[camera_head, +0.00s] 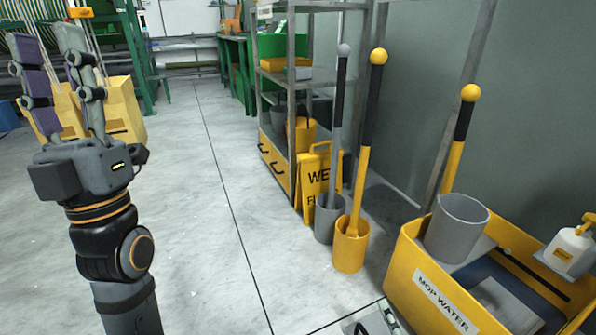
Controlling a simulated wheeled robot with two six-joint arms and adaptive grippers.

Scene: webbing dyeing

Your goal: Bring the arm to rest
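My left gripper (48,44) is raised at the left of the head view, its fingers pointing up and away from me. Its two fingers stand apart with purple-grey pads, and I see nothing held between them. It is in the air over the grey floor, apart from the things around it.
A yellow mop cart (408,262) stands at the lower right, with a grey bucket (457,228) and a white bottle (570,250). A yellow holder (350,248), a wet-floor sign (316,183) and a metal shelf (291,120) line the right wall. The middle floor is clear.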

